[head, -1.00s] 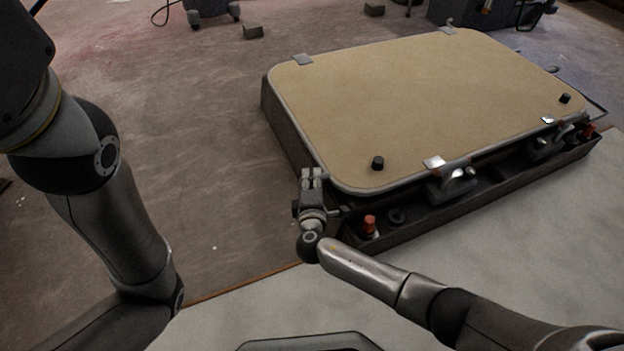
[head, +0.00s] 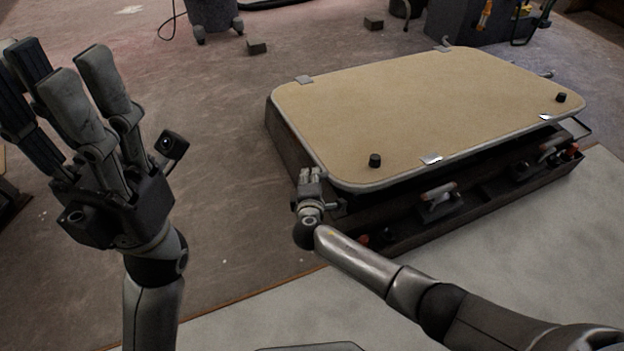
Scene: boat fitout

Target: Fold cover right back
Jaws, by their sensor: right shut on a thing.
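The cover (head: 430,115) is a tan, round-cornered panel with a pale rim, two black knobs and small metal plates on its edges. It lies over a dark box (head: 285,135). Its near edge stands a little above the box, with a dark gap below. My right gripper (head: 310,174) is at the cover's near left corner, shut on the cover's edge; the fingertips are small and partly hidden there. My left gripper (head: 68,80) is raised at the far left, fingers up and spread, open and empty, well apart from the cover.
Latches with light handles (head: 438,193) and orange-red knobs (head: 573,151) sit along the box's near ledge, below the cover. A dark wheeled unit (head: 212,15) and small blocks (head: 257,47) stand on the floor behind. The brown floor left of the box is clear.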

